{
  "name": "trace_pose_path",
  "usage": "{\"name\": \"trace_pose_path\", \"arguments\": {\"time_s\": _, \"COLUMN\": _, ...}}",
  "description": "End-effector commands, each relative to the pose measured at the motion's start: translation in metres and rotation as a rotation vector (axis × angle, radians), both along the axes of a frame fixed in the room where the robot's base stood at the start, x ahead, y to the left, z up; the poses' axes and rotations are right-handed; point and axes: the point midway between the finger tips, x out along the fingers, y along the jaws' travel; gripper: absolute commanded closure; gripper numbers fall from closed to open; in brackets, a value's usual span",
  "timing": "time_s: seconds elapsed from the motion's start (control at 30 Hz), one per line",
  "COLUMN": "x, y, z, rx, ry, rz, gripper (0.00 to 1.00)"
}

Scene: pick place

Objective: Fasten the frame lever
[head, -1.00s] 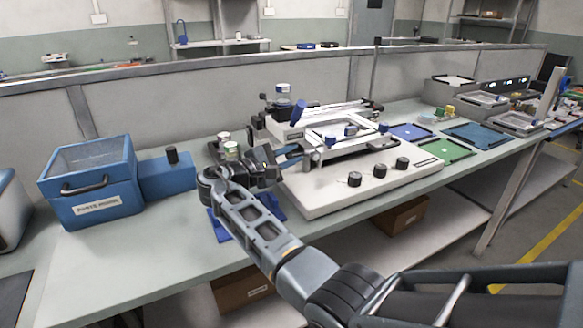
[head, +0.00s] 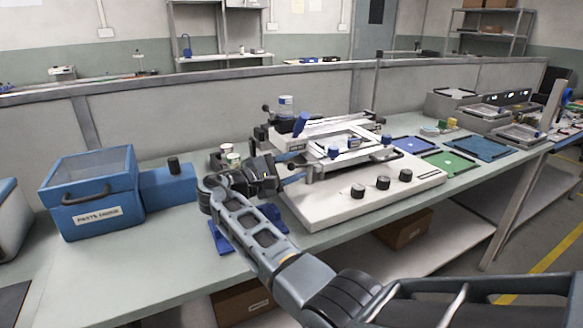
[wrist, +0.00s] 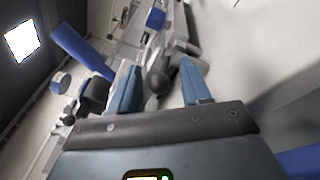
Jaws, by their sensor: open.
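A white press-like fixture (head: 335,203) stands on the bench, with a light rectangular frame (head: 352,147) on top. A blue-handled lever (head: 301,124) stands tilted at the frame's back left; its blue handle also shows in the wrist view (wrist: 80,50). My gripper (head: 302,167) is at the frame's front left corner, its blue fingers apart. In the wrist view, a dark rounded knob (wrist: 158,82) lies between my open fingers (wrist: 161,75), with a gap visible on the right finger's side. I cannot tell which part is the frame lever, or whether the fingers touch the knob.
Several black knobs (head: 383,183) stand on the fixture's front. A blue parts-wash box (head: 95,215) sits at left. Blue (head: 412,145) and green (head: 447,162) mats lie right of the fixture. A low partition (head: 215,110) runs behind the bench. Free bench top shows between the box and the fixture.

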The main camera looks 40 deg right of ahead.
Motion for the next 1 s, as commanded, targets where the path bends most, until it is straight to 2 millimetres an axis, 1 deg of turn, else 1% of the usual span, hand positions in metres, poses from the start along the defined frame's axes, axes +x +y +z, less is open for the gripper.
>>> {"name": "trace_pose_path", "arguments": {"time_s": 0.13, "x": 0.000, "y": 0.001, "z": 0.000, "rx": 0.000, "ry": 0.000, "rz": 0.000, "gripper": 0.53}}
{"name": "trace_pose_path", "arguments": {"time_s": 0.23, "x": 0.001, "y": 0.009, "z": 0.000, "rx": -0.001, "ry": 0.000, "rz": 0.002, "gripper": 0.53}}
{"name": "trace_pose_path", "arguments": {"time_s": 0.5, "x": 0.006, "y": 0.051, "z": -0.001, "rx": -0.001, "ry": 0.000, "rz": 0.003, "gripper": 0.53}}
{"name": "trace_pose_path", "arguments": {"time_s": 0.6, "x": 0.007, "y": 0.065, "z": 0.000, "rx": -0.001, "ry": 0.000, "rz": 0.003, "gripper": 0.53}}
{"name": "trace_pose_path", "arguments": {"time_s": 0.7, "x": 0.008, "y": 0.073, "z": 0.000, "rx": 0.000, "ry": 0.000, "rz": 0.000, "gripper": 0.53}}
{"name": "trace_pose_path", "arguments": {"time_s": 0.8, "x": 0.008, "y": 0.077, "z": 0.000, "rx": 0.000, "ry": 0.000, "rz": 0.000, "gripper": 0.53}}
{"name": "trace_pose_path", "arguments": {"time_s": 1.0, "x": 0.008, "y": 0.078, "z": 0.000, "rx": 0.000, "ry": 0.000, "rz": 0.000, "gripper": 0.53}}
